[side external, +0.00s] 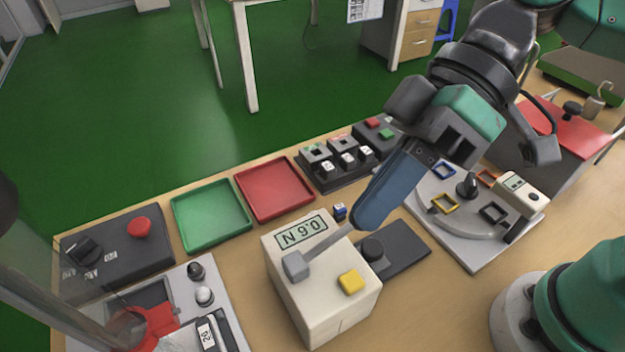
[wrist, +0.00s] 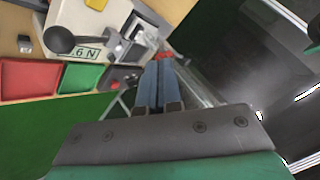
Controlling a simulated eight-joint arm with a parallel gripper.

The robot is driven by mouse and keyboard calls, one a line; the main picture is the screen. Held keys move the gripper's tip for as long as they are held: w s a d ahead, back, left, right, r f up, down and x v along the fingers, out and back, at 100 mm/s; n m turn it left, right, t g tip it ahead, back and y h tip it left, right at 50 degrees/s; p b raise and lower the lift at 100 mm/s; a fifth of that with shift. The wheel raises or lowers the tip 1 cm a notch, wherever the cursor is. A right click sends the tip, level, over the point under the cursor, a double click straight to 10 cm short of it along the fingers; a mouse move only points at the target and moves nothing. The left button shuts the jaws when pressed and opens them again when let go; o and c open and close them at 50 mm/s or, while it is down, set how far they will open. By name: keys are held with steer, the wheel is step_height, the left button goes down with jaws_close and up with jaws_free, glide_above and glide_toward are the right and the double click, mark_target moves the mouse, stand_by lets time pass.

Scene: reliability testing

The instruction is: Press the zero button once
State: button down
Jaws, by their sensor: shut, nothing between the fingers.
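A cream box (side external: 318,306) stands on the bench in the side view, with a display (side external: 302,231) that seems to read 0.6 N upside down. A square yellow button (side external: 351,281) sits on its top, near right corner. A grey block (side external: 295,265) on a thin rod lies over the left part of the top. My gripper (side external: 368,218) has its long blue fingers together and empty, pointing down near the box's far right edge, apart from the yellow button in the picture. In the wrist view the shut fingers (wrist: 158,68) show to the right of the box (wrist: 85,25).
A green tray (side external: 211,245) and a red tray (side external: 298,211) lie behind the box. A grey panel with coloured frames (side external: 472,255) is at right. A control box with a red button (side external: 139,227) is at left.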

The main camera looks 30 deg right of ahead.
mark_target(360, 276)
steer(key=shift+f, duration=4.4)
steer(key=shift+f, duration=0.1)
steer(key=shift+f, duration=0.35)
steer(key=shift+f, duration=0.4)
steer(key=shift+r, duration=0.85)
steer(key=shift+r, duration=2.5)
